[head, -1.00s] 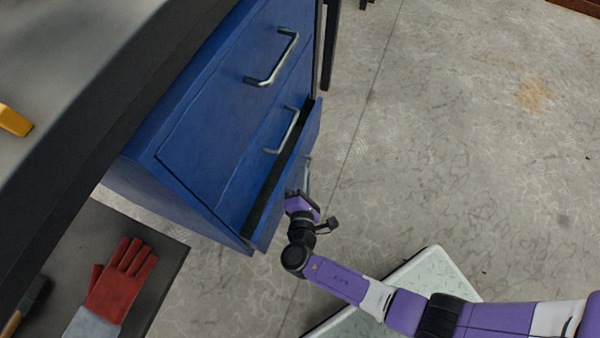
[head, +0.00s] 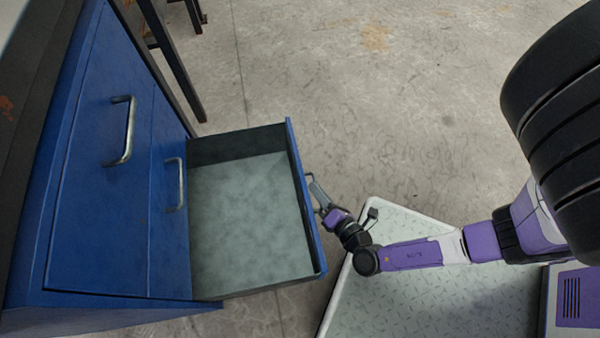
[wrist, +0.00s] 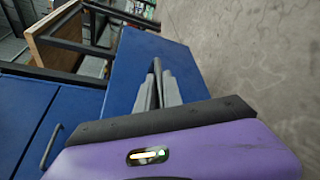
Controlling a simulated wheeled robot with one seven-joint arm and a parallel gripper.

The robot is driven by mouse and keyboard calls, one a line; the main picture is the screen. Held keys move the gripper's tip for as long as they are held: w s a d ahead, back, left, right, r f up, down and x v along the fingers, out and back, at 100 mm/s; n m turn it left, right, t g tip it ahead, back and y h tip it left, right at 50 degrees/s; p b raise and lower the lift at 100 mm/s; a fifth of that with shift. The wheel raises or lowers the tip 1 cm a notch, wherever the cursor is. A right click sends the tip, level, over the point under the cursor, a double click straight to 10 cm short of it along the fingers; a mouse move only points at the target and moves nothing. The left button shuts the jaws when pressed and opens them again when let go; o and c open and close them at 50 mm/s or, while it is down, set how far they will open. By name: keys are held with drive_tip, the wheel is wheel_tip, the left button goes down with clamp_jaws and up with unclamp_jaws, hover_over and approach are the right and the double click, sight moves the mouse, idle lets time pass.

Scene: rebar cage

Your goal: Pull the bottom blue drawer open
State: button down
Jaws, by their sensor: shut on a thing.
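The bottom blue drawer (head: 305,205) stands far out from the blue cabinet (head: 80,200) in the head view, and its grey inside is empty. Its metal handle (head: 318,190) is on the outer face, partly hidden by my gripper. My gripper (head: 322,200) is shut on that handle, with my arm reaching in from the right. In the wrist view the two grey fingers (wrist: 158,88) close around the handle in front of the blue drawer face (wrist: 135,65).
Two shut drawers with metal handles (head: 122,130) (head: 175,185) are above the open one. Dark table legs (head: 178,60) stand behind the cabinet. The concrete floor (head: 400,130) beyond the drawer is clear. My base plate is close to the drawer front.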

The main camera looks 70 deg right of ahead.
drive_tip(key=shift+s+d, duration=0.25)
drive_tip(key=shift+s, duration=0.2)
drive_tip(key=c, duration=1.8)
unclamp_jaws()
drive_tip(key=shift+o, duration=0.2)
drive_tip(key=p+v, duration=0.2)
drive_tip(key=v, duration=0.5)
drive_tip(key=shift+s+a, duration=0.2)
drive_tip(key=shift+s, duration=0.15)
drive_tip(key=shift+r, duration=0.1)
